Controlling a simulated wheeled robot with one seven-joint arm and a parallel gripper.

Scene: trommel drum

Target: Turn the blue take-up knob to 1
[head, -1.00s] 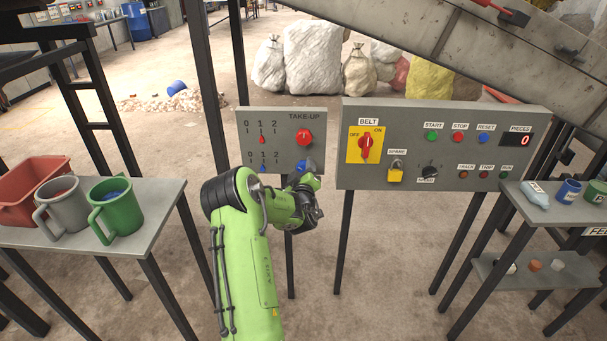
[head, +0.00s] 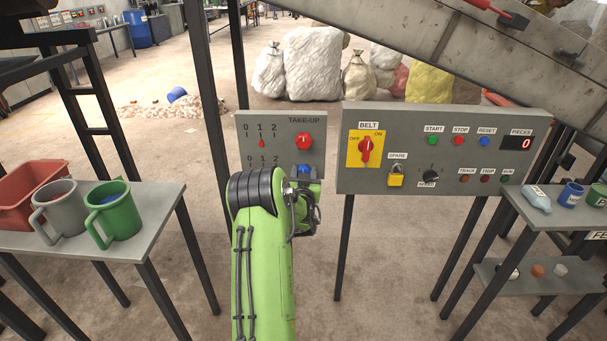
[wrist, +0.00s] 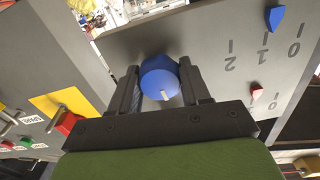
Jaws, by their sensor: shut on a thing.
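The blue take-up knob (head: 304,171) is at the lower right of the grey take-up panel (head: 313,147). In the wrist view, the blue knob (wrist: 159,77) sits between the two fingers of my gripper (wrist: 160,84), which is shut on it. A pale mark on the knob faces the palm side. The blue pointer (wrist: 275,17) lies by its 0-1-2 scale, roughly in line with the 1 mark. In the head view my arm hides the blue pointer and most of my gripper.
A red knob (head: 304,141) is above the blue one, and its red pointer (head: 262,143) is at 1. The belt panel (head: 400,116) stands close on the right. Mugs (head: 119,214) stand on a shelf at left. Open floor lies between the stands.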

